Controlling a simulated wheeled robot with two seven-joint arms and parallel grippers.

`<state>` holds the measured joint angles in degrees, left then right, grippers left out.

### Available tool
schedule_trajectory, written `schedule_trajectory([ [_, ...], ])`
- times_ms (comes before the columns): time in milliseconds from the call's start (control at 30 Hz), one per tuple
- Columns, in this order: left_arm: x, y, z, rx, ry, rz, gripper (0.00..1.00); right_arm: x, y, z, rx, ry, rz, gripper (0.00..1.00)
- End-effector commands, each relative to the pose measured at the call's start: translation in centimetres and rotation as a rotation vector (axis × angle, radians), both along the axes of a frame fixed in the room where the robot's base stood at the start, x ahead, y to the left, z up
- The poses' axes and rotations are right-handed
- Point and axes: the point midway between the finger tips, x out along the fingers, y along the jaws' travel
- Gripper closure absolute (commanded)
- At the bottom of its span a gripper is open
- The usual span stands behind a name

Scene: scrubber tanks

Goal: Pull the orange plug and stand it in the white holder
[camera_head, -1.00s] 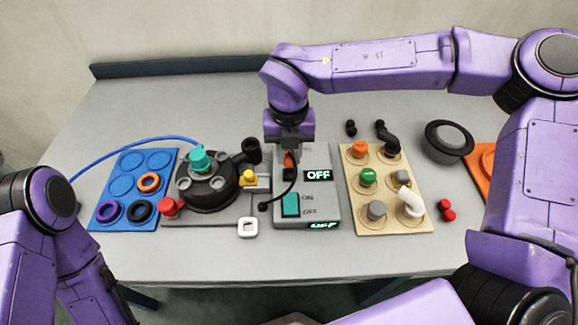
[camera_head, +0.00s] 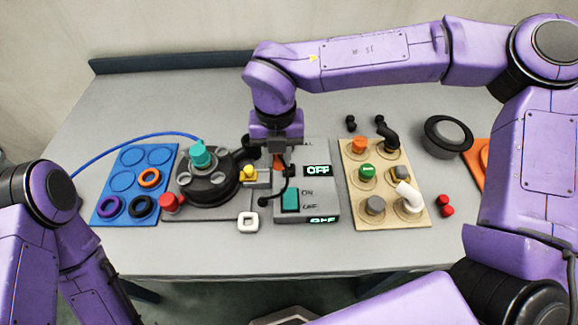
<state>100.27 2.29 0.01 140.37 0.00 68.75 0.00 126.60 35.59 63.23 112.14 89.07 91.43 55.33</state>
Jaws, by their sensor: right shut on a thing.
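The orange plug (camera_head: 279,161) is between the fingers of my right gripper (camera_head: 277,157), which is shut on it. Only a small orange part shows below the fingers. A black cord (camera_head: 280,188) hangs from it and curves down to the left. The gripper is over the upper left edge of the grey switch box (camera_head: 318,213), whose displays read OFF. The plug's lower end is partly hidden. My left gripper is not in view.
A dark round tank lid (camera_head: 208,190) with a teal knob stands left of the box. A blue tray (camera_head: 113,190) holds several rings. A tan board (camera_head: 385,217) with fittings lies right. A black round part (camera_head: 447,138) lies farther right. The table front is clear.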

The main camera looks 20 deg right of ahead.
Motion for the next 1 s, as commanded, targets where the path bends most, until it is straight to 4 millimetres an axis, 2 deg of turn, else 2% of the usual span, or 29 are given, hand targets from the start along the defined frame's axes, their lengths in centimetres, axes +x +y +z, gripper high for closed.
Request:
schedule_trajectory([
  [533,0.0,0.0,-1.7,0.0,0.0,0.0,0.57,-6.0,8.5,-0.1,-0.002,0.001,0.004,1.0],
  [667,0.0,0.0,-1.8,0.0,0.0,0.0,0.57,-6.6,9.4,0.0,-0.001,0.001,0.001,1.0],
  [1000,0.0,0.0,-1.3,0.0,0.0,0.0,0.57,-6.5,9.3,0.1,-0.001,0.0,0.0,1.0],
])
